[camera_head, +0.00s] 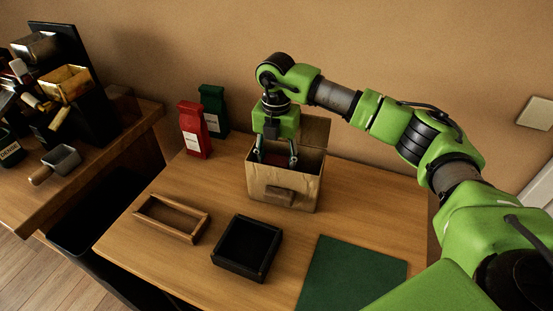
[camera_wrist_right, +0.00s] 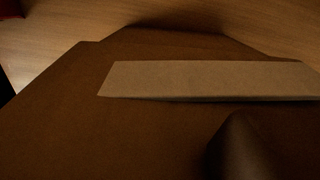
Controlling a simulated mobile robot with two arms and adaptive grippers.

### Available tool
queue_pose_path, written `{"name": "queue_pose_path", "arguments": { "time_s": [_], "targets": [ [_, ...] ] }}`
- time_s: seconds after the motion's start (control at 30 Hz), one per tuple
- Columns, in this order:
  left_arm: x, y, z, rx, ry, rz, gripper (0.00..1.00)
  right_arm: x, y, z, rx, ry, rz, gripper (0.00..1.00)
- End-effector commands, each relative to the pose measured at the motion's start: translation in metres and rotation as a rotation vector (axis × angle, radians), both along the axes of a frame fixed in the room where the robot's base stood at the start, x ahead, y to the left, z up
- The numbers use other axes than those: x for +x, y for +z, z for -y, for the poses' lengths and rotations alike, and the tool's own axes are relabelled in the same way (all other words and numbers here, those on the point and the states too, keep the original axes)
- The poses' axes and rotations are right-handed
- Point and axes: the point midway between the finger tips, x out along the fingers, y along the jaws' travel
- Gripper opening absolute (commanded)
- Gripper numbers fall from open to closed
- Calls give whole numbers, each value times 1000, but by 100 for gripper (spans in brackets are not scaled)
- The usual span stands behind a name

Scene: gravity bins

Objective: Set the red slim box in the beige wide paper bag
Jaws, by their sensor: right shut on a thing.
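The beige wide paper bag (camera_head: 285,187) stands open and upright at the back middle of the table, with a tall rear flap and a small block-like piece on its front. My right gripper (camera_head: 276,161) points down into its mouth, fingers apart with a dark reddish thing between them, which I take to be the red slim box. The bag's walls and shadow hide most of it. In the right wrist view, brown paper surface of the bag (camera_wrist_right: 90,130) and a lighter strip fill the picture; the box cannot be made out. My left gripper is not in view.
Left of the bag stand a red pouch (camera_head: 194,130) and a green pouch (camera_head: 213,108). In front lie a wooden frame tray (camera_head: 172,236), a black open box (camera_head: 246,262) and a green mat (camera_head: 352,275). A cluttered side bench (camera_head: 95,165) is at the left.

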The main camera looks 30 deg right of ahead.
Motion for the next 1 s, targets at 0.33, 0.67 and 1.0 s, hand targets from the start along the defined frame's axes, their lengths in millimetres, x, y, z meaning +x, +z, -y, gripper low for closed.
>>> {"name": "queue_pose_path", "arguments": {
  "time_s": [0.33,0.67,1.0],
  "targets": [
    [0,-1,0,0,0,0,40,0,-2,0,0,0,0,24],
    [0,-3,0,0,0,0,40,0,-5,0,0,0,0,24],
    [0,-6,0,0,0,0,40,0,-10,0,0,0,0,24]
  ]
}}
